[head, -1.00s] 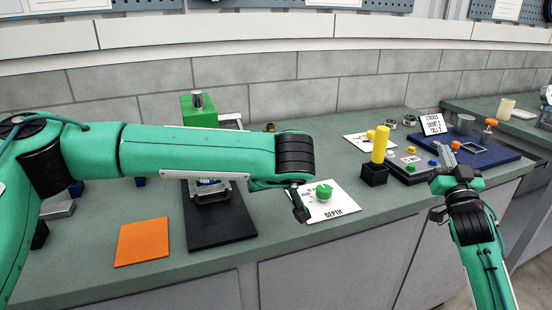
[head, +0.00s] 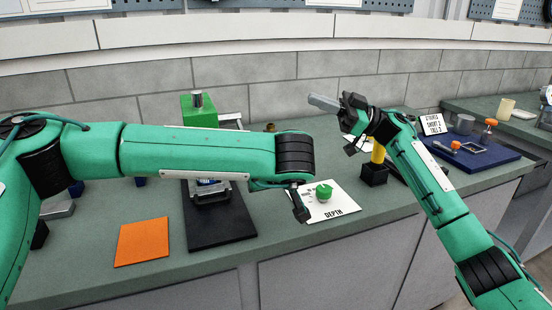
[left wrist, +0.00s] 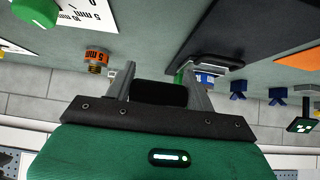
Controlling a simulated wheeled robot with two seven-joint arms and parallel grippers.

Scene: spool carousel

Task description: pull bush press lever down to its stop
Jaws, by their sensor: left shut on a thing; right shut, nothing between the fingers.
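The bush press has a green head (head: 198,108) with a metal pin on top and a black base plate (head: 218,228). My left forearm crosses in front and hides its middle and the lever from the head view. In the left wrist view my left gripper (left wrist: 159,80) is shut on a black grip (left wrist: 158,93), which appears to be the press lever's handle. The rest of the lever is not clear. My right gripper (head: 323,103) is shut and empty, raised above the bench to the right of the press.
A white depth card (head: 345,205) with a green knob (head: 324,191) lies right of the press. An orange mat (head: 142,241) lies front left. A yellow post in a black block (head: 374,174) and a blue tray (head: 490,158) stand farther right.

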